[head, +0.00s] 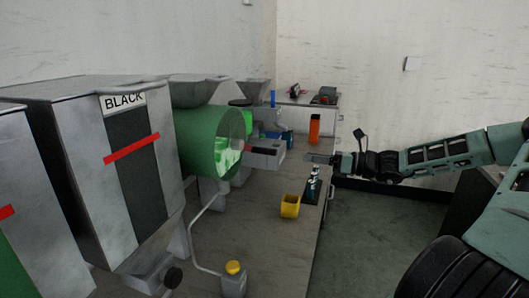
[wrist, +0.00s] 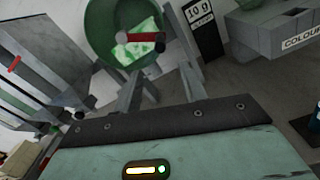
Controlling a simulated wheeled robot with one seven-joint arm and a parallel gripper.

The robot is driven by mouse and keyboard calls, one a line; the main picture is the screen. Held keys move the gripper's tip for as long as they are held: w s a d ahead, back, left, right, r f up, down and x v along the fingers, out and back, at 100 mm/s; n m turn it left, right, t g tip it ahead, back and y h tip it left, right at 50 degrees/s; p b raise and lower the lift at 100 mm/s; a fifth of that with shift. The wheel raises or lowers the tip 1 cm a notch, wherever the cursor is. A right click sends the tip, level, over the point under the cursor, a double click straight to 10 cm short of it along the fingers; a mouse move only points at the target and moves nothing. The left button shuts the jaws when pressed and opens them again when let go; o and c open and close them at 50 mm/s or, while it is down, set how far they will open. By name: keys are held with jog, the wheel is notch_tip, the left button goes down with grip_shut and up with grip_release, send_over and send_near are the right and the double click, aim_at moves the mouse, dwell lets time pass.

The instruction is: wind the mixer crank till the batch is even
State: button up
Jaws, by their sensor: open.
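The mixer is a green drum (head: 212,140) on grey supports, its open end facing right in the head view. Pale green and white pieces show inside it; the drum also shows in the wrist view (wrist: 98,32), where the batch (wrist: 130,50) looks mixed in patches of white and green. A red bar with a dark end, seemingly the crank handle (wrist: 140,38), crosses the drum's mouth there. My gripper (head: 312,158) is open and empty, to the right of the drum and apart from it. Its fingertips are hard to make out in the wrist view.
An orange bottle (head: 314,128) stands farther back. A large bin marked BLACK (head: 90,165) is at left. A box with a yellow button (head: 233,268) is in front.

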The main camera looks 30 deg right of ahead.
aim_at(253, 149)
jog(key=p+x, duration=0.2)
jog(key=x, duration=1.2)
jog(key=shift+w+a, duration=0.2)
grip_shut()
